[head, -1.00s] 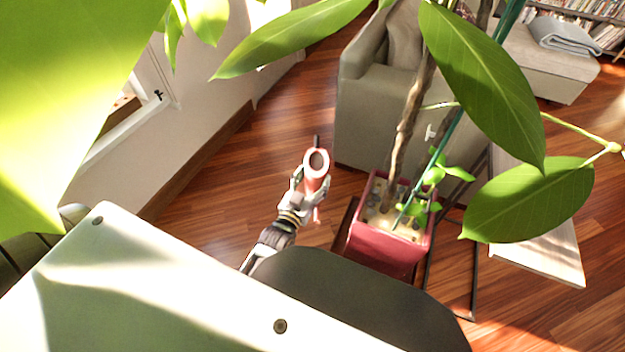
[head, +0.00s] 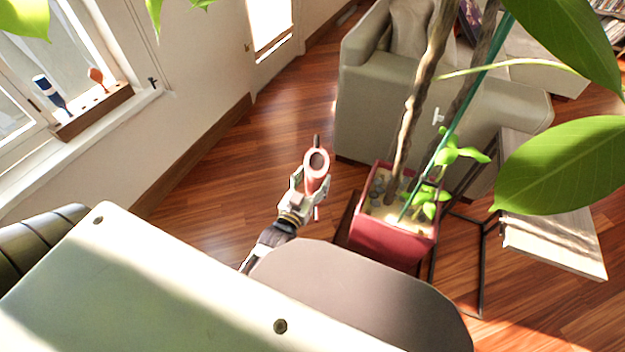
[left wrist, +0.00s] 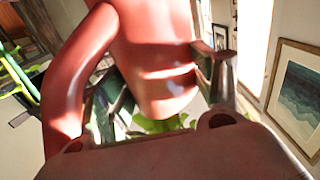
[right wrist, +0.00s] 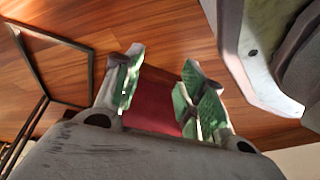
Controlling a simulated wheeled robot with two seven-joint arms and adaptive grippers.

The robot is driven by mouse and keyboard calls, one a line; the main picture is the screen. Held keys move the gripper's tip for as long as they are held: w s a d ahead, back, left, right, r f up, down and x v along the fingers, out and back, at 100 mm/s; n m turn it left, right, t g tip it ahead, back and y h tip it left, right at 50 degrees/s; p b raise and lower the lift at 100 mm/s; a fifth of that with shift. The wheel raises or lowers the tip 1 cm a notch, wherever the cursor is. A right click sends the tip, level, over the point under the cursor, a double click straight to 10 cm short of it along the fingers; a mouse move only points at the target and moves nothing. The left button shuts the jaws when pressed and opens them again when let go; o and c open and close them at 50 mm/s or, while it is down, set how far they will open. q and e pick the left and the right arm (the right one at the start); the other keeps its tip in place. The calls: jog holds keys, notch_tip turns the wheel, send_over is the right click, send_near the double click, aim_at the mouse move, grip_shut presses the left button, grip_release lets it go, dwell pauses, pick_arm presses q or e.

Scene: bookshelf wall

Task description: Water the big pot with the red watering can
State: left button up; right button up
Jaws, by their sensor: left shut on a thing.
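The red watering can (head: 317,163) is held in my left gripper (head: 302,190), its round opening facing up toward the head camera. In the left wrist view the can's red body (left wrist: 155,60) and curved handle fill the space between the fingers. The big pot (head: 392,240) is a square dark red planter with soil, tall trunks and a green stake. It stands to the right of the can, with a gap between them. My right gripper (right wrist: 163,85) is open and empty; a dark red surface, apparently the pot, shows beyond its fingers.
A grey-beige sofa (head: 445,120) stands behind the pot. A small table with a pale top (head: 555,240) and dark frame is at its right. Large leaves (head: 560,165) hang at the right. A wall with a window sill (head: 95,110) runs along the left. Wood floor (head: 225,200) is clear between.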

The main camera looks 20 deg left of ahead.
aim_at(311, 193)
pick_arm(q)
jog(key=shift+f+b, duration=2.5)
jog(key=shift+f, duration=0.2)
notch_tip(311, 193, down, 14)
jog(key=b, duration=1.4)
pick_arm(e)
jog(key=w+a+r+t+y, duration=0.3)
jog(key=a+r, duration=0.3)
jog(key=a, duration=0.3)
jog(key=shift+w+a+r+y, duration=0.2)
jog(key=shift+w+r+y, duration=0.2)
jog(key=shift+w, duration=0.5)
jog(key=shift+r, duration=0.15)
